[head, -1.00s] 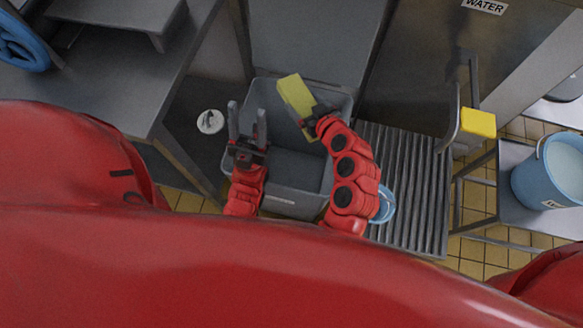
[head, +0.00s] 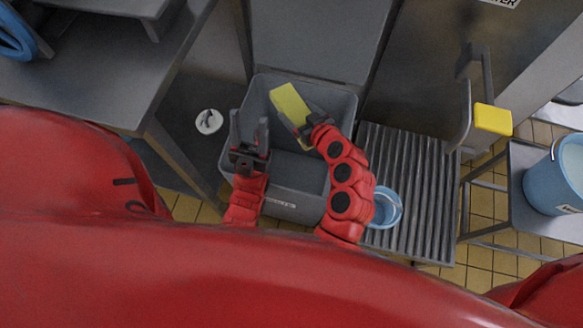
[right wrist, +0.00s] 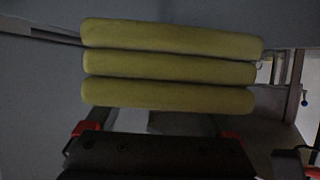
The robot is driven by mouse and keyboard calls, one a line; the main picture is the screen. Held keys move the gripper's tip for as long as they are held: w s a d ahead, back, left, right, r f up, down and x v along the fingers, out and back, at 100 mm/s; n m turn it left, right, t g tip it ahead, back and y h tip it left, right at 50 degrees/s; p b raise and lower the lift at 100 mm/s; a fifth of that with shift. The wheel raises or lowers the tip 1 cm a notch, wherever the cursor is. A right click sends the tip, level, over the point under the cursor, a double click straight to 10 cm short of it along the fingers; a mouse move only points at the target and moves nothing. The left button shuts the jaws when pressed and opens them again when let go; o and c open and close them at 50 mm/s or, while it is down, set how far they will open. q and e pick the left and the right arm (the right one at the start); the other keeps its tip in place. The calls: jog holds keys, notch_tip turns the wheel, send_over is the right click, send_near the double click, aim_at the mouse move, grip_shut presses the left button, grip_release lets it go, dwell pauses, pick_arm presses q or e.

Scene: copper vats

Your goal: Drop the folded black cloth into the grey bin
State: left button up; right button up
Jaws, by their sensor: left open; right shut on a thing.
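A folded yellow cloth (head: 289,102) is held over the grey bin (head: 300,206) in the head view; I see no black cloth. My right gripper (head: 306,130) is shut on the cloth's near end. In the right wrist view the cloth (right wrist: 170,68) shows as three stacked yellow layers beyond the gripper. My left gripper (head: 249,128) is open and empty, over the left part of the bin. The visible part of the bin's floor is bare; the cloth and both grippers hide some of it.
A ribbed metal rack (head: 415,190) with a small blue bucket (head: 386,207) stands right of the bin. A steel table (head: 100,90) is at the left. A larger blue bucket (head: 553,180) and a yellow block (head: 492,120) are at the right.

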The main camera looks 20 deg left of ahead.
jog(key=o, duration=1.3)
jog(key=p+v, duration=0.1)
jog(key=v, duration=0.7)
jog(key=shift+s+d+r, duration=0.1)
jog(key=shift+d+r, duration=0.05)
jog(key=shift+d, duration=0.05)
jog(key=shift+p+v, duration=4.15)
jog(key=shift+v, duration=0.3)
jog(key=shift+s, duration=0.1)
